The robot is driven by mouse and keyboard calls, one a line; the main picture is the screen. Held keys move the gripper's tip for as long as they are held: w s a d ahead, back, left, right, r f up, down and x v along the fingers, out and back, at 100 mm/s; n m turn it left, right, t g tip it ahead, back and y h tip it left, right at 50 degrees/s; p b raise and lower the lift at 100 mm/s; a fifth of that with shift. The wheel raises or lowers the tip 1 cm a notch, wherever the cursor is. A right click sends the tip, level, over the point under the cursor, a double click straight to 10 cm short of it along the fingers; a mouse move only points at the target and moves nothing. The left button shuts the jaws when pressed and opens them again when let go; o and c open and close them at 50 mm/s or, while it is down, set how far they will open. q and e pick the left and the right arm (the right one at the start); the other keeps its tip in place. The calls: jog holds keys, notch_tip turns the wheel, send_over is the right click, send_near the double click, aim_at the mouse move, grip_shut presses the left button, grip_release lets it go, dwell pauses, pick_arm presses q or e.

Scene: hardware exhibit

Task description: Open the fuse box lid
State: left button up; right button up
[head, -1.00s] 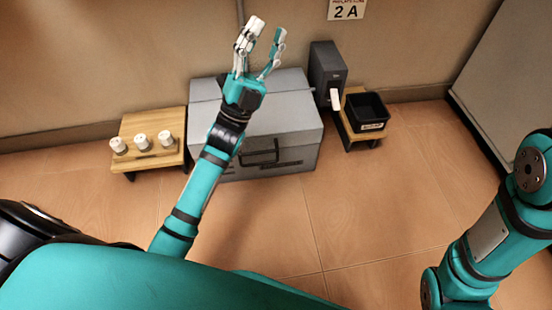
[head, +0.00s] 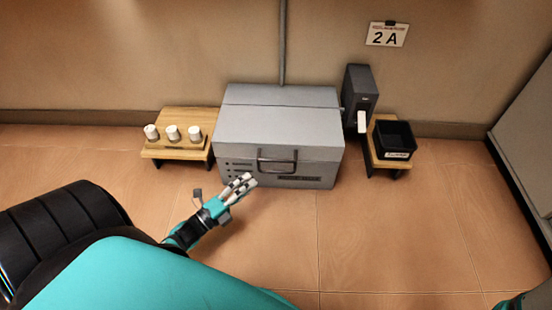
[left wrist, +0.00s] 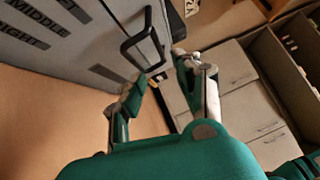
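The grey fuse box (head: 280,125) stands on the floor against the wall, its lid down. A dark bar handle (head: 277,161) is on its front; in the left wrist view the handle (left wrist: 143,38) is close beyond the fingertips. My left gripper (head: 248,180) is just in front of the box, low and slightly left of the handle. In the left wrist view its fingers (left wrist: 160,68) are apart with nothing held between them. The handle looks just ahead of them; I cannot tell whether they touch. My right gripper is out of view.
A wooden stand (head: 178,152) with three white fuses (head: 172,132) is left of the box. Right of it are a dark switch unit (head: 360,92) with a white lever (head: 362,121) and a black bin (head: 394,138) on a small wooden stand. The floor in front is clear.

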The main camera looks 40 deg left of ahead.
aim_at(275, 172)
pick_arm(q)
jog(key=shift+b+x, duration=1.85)
jog(key=shift+x, duration=3.65)
grip_shut()
